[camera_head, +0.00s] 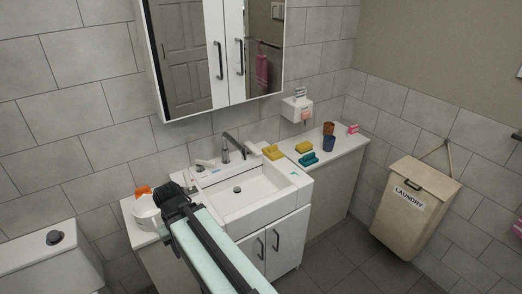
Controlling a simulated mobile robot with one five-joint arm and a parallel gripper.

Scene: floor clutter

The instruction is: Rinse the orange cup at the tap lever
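An orange object (142,191), possibly the orange cup, shows at the left end of the counter behind a white rounded vessel (146,211). Its full shape is hidden. The tap (234,143) stands at the back of the white sink (238,205); its lever is too small to make out clearly. My gripper (170,196) is dark and sits just right of the orange object and the white vessel, left of the sink basin. Its fingertips are unclear, so I cannot tell whether it is open or touches anything.
A brown-orange cup (328,128) and a blue cup (329,144) stand on the right counter, near yellow and teal sponges (309,159). A mirror cabinet (215,55) hangs above the sink. A laundry box (413,205) is at right, a toilet tank (52,262) at left.

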